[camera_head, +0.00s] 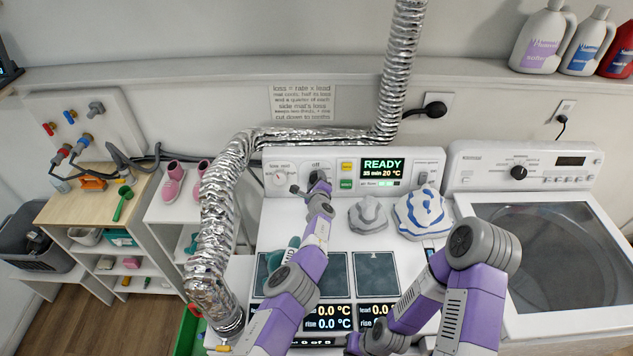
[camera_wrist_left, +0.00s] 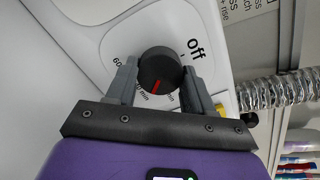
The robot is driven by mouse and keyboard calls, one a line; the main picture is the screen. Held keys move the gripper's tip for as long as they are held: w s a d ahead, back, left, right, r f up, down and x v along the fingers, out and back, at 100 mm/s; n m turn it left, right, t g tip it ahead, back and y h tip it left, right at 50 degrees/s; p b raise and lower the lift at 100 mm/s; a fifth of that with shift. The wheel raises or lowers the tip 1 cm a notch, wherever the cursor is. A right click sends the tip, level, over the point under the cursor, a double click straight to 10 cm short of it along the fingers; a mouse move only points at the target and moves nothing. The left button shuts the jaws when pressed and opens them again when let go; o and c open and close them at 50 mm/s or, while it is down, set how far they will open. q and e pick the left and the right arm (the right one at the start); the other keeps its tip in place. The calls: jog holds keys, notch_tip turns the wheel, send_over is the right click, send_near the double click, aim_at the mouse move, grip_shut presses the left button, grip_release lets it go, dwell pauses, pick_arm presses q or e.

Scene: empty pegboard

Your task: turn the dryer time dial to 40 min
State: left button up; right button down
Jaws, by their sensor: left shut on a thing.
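The dryer time dial (camera_wrist_left: 158,68) is a round dark knob with a red pointer line on the dryer's white control panel. In the left wrist view the pointer faces down toward the gripper, among partly covered "min" marks; "off" is at the upper right and "60" at the left. My left gripper (camera_wrist_left: 160,82) is shut on the dial, a grey finger on each side. In the head view my left gripper (camera_head: 318,180) covers most of the dial, below the word "off". The dryer display (camera_head: 381,167) reads READY, 35 min, 20 °C. My right arm shows, but its fingers do not.
A silver duct (camera_head: 222,215) bends down left of the dryer panel. A grey cloth (camera_head: 367,215) and a blue-and-white striped cloth (camera_head: 422,213) lie on the dryer top. A second dial (camera_head: 280,177) sits left on the panel. A washer (camera_head: 545,255) stands at right.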

pick_arm(q)
jog(key=shift+m, duration=1.1)
jog(key=shift+a+r, duration=0.1)
jog(key=o, duration=1)
jog(key=shift+o, duration=0.2)
